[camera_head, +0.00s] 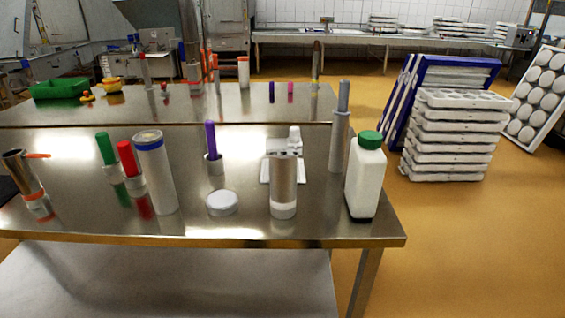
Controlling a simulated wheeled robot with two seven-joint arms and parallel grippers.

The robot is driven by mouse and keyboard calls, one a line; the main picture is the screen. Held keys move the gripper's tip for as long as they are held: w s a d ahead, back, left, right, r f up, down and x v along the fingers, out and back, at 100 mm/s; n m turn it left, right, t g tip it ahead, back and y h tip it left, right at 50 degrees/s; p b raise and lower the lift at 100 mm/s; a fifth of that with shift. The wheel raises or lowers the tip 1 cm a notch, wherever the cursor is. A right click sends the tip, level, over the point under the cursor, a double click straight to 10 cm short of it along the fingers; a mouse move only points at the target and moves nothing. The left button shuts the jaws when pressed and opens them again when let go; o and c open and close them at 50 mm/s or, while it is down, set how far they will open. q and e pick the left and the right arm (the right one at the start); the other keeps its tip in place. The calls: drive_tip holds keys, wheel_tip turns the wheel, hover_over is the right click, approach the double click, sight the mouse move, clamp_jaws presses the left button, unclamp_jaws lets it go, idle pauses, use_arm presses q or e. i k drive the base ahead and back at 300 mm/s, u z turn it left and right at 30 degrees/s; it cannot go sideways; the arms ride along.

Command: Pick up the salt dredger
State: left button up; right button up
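A brushed metal cylinder with a pale band at its base (284,182) stands upright on the steel table, right of the middle. It looks most like the salt dredger, but I cannot tell for sure. A white scale-like device (270,171) is just behind it and partly hidden by it. Neither of my grippers is in view, and nothing is seen touching the cylinder.
Near the cylinder stand a white bottle with a green cap (366,180), a grey tube (339,145), a low white round tub (222,203) and a tall white container with a blue rim (156,175). The table (250,232) is clear along its front edge.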

sight(284, 160)
drive_tip(key=u, duration=0.1)
drive_tip(key=i, duration=0.7)
drive_tip(key=z, duration=0.1)
drive_tip(key=k, duration=0.5)
drive_tip(key=u, duration=1.95)
drive_tip(key=k, duration=0.95)
drive_tip(key=z, duration=1.5)
drive_tip(key=i, duration=0.5)
drive_tip(key=u, duration=0.05)
